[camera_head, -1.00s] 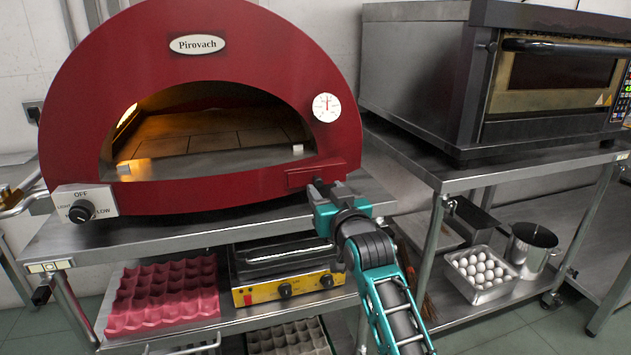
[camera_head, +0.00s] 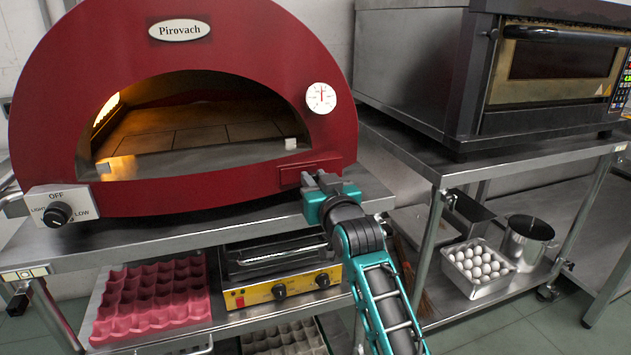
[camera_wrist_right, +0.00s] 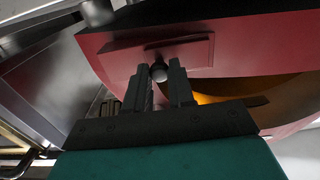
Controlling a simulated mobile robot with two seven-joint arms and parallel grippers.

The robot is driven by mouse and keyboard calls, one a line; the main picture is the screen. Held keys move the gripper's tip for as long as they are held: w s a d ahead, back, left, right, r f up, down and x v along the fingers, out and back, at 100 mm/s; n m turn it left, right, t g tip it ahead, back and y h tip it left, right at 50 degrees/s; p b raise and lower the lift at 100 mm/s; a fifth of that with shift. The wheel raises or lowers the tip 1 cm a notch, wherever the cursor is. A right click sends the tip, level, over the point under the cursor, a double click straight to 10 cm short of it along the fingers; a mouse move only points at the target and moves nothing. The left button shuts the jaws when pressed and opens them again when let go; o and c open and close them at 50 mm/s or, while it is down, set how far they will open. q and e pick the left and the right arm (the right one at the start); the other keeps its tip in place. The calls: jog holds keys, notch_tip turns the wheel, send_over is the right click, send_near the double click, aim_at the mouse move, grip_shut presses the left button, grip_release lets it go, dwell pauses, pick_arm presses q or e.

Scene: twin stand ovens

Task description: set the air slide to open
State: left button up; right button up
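The air slide (camera_head: 307,173) is a small red panel low on the right of the red oven's front (camera_head: 200,196). In the right wrist view the panel (camera_wrist_right: 190,50) carries a small round dark knob (camera_wrist_right: 159,73). My right gripper (camera_head: 322,181) is at the slide, partly covering it in the head view. In the right wrist view its two fingers (camera_wrist_right: 160,84) are apart, with the knob between their tips and a gap showing. I cannot tell whether either finger touches the knob. My left gripper is not in view.
The oven has a control knob (camera_head: 58,214) at left and a round gauge (camera_head: 321,98). A dark second oven (camera_head: 415,72) stands right. Below are a pink egg tray (camera_head: 150,302), a yellow-fronted grill (camera_head: 285,290), a pan of eggs (camera_head: 484,290) and a pot (camera_head: 527,243).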

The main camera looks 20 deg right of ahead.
grip_shut()
jog(key=shift+d+r, duration=0.1)
jog(key=shift+d, duration=0.1)
jog(key=d+p, duration=0.3)
jog(key=d, duration=0.2)
jog(key=shift+w, duration=0.1)
jog(key=shift+d, duration=0.4)
jog(key=o, duration=0.5)
grip_release()
